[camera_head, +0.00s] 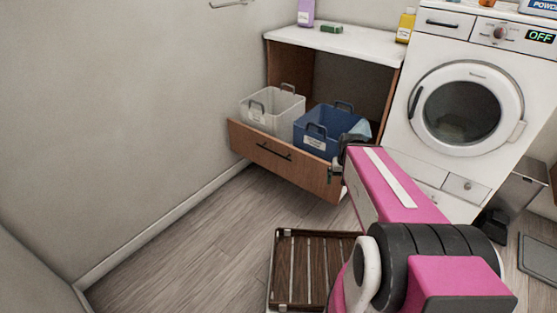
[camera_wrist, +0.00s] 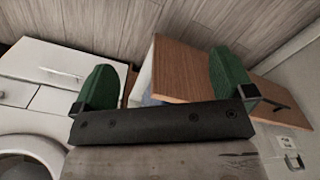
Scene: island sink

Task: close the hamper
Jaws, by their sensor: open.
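The hamper is a wooden pull-out drawer, and its front (camera_head: 275,155) stands out from the cabinet with a dark bar handle (camera_head: 273,151). A white basket (camera_head: 272,112) and a blue basket (camera_head: 318,130) sit in it, with pale cloth in the blue one. My gripper (camera_head: 338,172) is at the right end of the drawer front, partly hidden by my pink arm. In the wrist view its green fingertips (camera_wrist: 165,80) are spread apart, and the wooden front (camera_wrist: 185,70) shows between and behind them. I cannot tell whether they touch it.
A white washing machine (camera_head: 465,105) stands right of the cabinet. The white cabinet top (camera_head: 345,40) carries bottles and a green item. A slatted wooden mat (camera_head: 300,265) lies on the floor below my arm. The floor left of it is clear, up to the grey wall (camera_head: 110,120).

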